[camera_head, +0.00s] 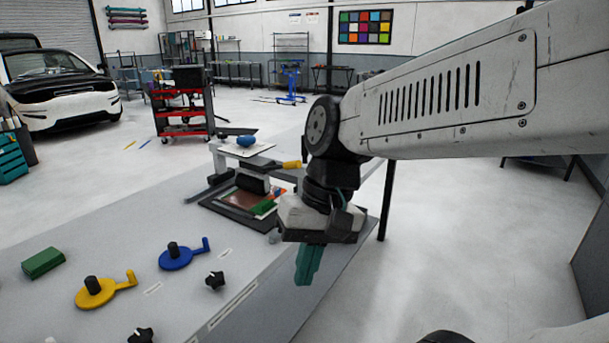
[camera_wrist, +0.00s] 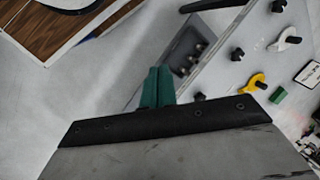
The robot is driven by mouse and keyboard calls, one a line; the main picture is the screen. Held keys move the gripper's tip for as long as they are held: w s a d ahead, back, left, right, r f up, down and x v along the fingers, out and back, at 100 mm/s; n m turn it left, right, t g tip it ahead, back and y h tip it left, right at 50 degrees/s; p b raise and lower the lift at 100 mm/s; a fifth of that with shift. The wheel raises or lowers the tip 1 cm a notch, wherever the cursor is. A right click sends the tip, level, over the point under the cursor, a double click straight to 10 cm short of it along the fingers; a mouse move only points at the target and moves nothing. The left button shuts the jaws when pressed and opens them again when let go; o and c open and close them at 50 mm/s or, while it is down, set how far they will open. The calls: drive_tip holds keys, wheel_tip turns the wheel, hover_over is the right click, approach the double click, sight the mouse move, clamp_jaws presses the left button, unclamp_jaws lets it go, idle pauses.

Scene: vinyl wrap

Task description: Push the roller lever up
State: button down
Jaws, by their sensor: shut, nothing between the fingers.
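On the bench in the head view are a blue round lever (camera_head: 176,257) and a yellow round lever (camera_head: 97,291), each with a black knob and a side handle. A press-like device (camera_head: 240,190) with a yellow-tipped handle (camera_head: 291,165) stands farther back. I cannot tell which of these is the roller lever. My gripper (camera_head: 306,266) has teal fingers pressed together and empty, pointing down near the bench's right edge, right of the levers and in front of the device. The fingers also show in the wrist view (camera_wrist: 158,88), with a yellow lever (camera_wrist: 256,82) to their right.
The grey bench (camera_head: 130,235) also carries a green block (camera_head: 43,262) and black knobs (camera_head: 215,280). A white lever (camera_wrist: 285,40) shows in the wrist view. Open floor lies right of the bench. A red tool cart (camera_head: 183,105) and a car stand behind.

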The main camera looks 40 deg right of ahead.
drive_tip(key=w+d+f+m+t+y, duration=0.1)
drive_tip(key=w+d+m+t+y, duration=0.3)
drive_tip(key=w+m, duration=0.35)
drive_tip(key=w+d+f+m+t+y, duration=0.1)
drive_tip(key=w+d+m+t+y, duration=0.3)
drive_tip(key=w+m, duration=0.4)
drive_tip(key=w+d+f+m+t+h, duration=0.2)
drive_tip(key=d+m, duration=0.3)
drive_tip(key=d, duration=0.5)
drive_tip(key=w+d+f+m+t+h, duration=0.1)
drive_tip(key=d+m+t, duration=0.4)
drive_tip(key=d, duration=0.5)
drive_tip(key=shift+w+f+h, duration=0.4)
drive_tip(key=shift+w+h, duration=0.5)
drive_tip(key=shift+w, duration=0.25)
drive_tip(key=shift+w, duration=0.1)
approach(280, 167)
drive_tip(key=shift+w+f, duration=1.1)
drive_tip(key=shift+w, duration=0.1)
drive_tip(key=shift+a, duration=0.1)
